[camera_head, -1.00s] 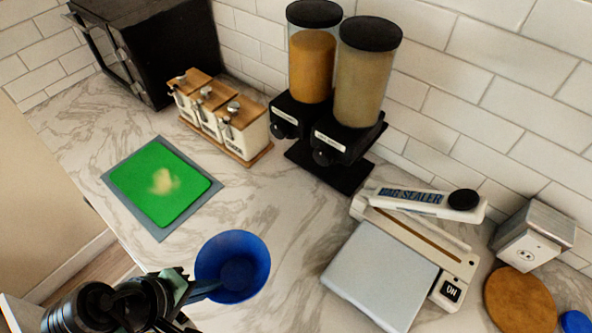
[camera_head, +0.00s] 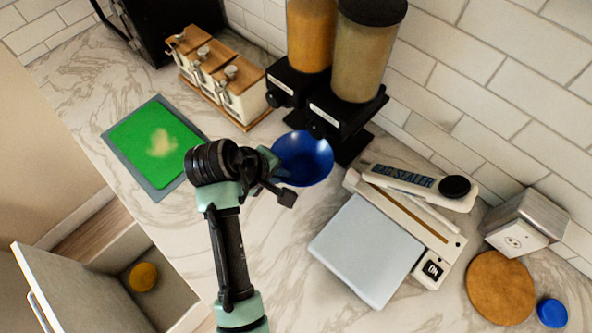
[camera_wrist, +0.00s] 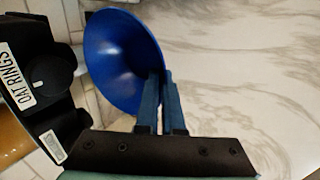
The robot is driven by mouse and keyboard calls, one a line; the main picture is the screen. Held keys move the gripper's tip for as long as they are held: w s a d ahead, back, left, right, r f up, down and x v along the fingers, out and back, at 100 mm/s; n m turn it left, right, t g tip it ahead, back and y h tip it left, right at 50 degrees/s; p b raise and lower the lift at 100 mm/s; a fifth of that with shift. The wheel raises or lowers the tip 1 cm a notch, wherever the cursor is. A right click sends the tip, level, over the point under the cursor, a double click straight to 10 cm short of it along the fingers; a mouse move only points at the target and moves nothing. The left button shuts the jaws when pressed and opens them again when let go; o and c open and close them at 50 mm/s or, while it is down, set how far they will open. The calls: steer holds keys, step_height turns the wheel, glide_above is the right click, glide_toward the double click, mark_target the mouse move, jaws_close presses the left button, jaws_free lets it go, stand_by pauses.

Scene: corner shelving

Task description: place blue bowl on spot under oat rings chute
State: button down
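The blue bowl (camera_head: 303,160) is held by its rim, in front of the dispenser bases; its open side shows in the wrist view (camera_wrist: 118,60). My gripper (camera_head: 272,168) is shut on the rim at the bowl's near-left side; in the wrist view its two fingers (camera_wrist: 160,95) close together on the rim. The oat rings label (camera_wrist: 14,75) is beside a black knob in the wrist view. The beige-filled dispenser (camera_head: 360,65) stands right of the orange-filled one (camera_head: 309,40). The spot under the chute is partly hidden by the bowl.
A white bag sealer (camera_head: 415,190) and pale flat plate (camera_head: 365,250) are to the right. Wooden-lidded canisters (camera_head: 238,92) and a green mat (camera_head: 150,130) are to the left. An open drawer (camera_head: 90,285) is below.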

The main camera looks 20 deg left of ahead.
mark_target(296, 176)
steer(key=w, duration=0.1)
steer(key=w+d, duration=0.1)
steer(key=w, duration=0.1)
steer(key=shift+w+d+r+p, duration=0.15)
steer(key=shift+w+d+p, duration=0.1)
steer(key=shift+w+p, duration=0.1)
step_height(296, 176, down, 2)
steer(key=shift+w+f, duration=0.1)
steer(key=shift+f, duration=0.1)
step_height(296, 176, down, 4)
steer(key=shift+r+p, duration=0.15)
steer(key=shift+p, duration=0.3)
steer(key=shift+w+d+f, duration=0.1)
steer(key=shift+w+f, duration=0.1)
steer(key=shift+f, duration=0.35)
steer(key=shift+f, duration=0.1)
steer(key=c, duration=1)
jaws_free()
steer(key=shift+c, duration=0.2)
